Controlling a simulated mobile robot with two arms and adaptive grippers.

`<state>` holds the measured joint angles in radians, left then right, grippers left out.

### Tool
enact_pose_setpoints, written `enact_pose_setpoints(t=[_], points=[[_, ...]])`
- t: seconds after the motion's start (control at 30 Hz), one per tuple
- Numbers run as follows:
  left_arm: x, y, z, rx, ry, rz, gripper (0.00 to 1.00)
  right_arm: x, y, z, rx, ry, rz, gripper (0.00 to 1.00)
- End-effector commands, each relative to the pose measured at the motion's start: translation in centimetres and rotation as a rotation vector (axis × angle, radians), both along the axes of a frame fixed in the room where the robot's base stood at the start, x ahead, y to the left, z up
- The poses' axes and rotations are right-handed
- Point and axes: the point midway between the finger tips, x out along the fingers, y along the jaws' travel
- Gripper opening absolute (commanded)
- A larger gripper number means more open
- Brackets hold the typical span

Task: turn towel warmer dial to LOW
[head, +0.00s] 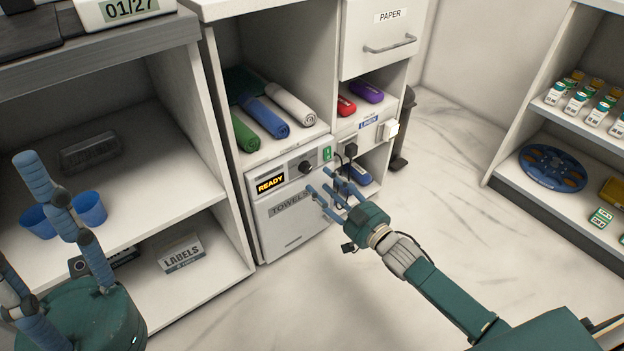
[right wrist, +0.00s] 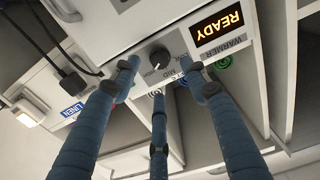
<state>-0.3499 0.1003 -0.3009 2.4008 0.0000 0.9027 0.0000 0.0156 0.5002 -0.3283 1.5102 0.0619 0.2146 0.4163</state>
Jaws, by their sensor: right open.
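The towel warmer (head: 290,225) is a white unit with a lit READY display (head: 270,184); its dark round dial (head: 305,167) is at the upper right of its front. In the right wrist view the dial (right wrist: 159,60) shows between my fingers, with LOW and MID printed beside it. Its pointer setting is too small to read surely. My right gripper (head: 323,188) is open and empty, in front of the warmer just below and right of the dial; its fingers (right wrist: 160,73) look apart from it. My left gripper (head: 42,210) has spread fingers at the lower left, holding nothing visible.
Rolled towels (head: 265,115) lie above the warmer. A plug and cable (head: 350,152) hang to its right, near my right fingers. A PAPER drawer (head: 385,35) is above right. Blue cups (head: 90,208) stand on the left shelf. The floor (head: 440,150) at right is clear.

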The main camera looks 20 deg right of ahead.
Motion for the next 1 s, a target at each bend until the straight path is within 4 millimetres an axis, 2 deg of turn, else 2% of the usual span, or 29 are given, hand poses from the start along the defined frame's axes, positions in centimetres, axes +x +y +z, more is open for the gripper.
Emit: enact_pose_setpoints(t=[0.03,0.1,0.3,0.7,0.77,0.93,1.0], points=[[0.0,0.0,-0.8,0.000,0.001,0.000,0.40,1.1,0.4,-0.2,0.000,-0.004,0.001,0.45],[0.0,0.0,-1.3,0.000,0.001,0.000,0.40,2.3,0.8,-0.3,0.000,-0.003,0.000,0.45],[0.1,0.0,-1.7,0.002,-0.011,0.001,0.40,4.8,1.7,-0.2,0.000,0.000,-0.001,0.45],[0.3,-0.1,-1.7,0.005,-0.009,0.001,0.40,5.5,2.0,-0.1,-0.001,0.002,-0.001,0.45],[0.3,-0.1,-1.7,0.005,-0.009,0.001,0.40,5.5,2.0,-0.1,-0.001,0.002,-0.001,0.35],[0.3,-0.1,-1.7,0.004,-0.010,0.001,0.40,5.5,2.0,-0.1,-0.001,0.003,-0.001,0.01],[0.3,-0.1,-1.7,0.004,-0.010,0.001,0.40,5.5,2.0,-0.2,-0.001,0.003,-0.001,0.00]])
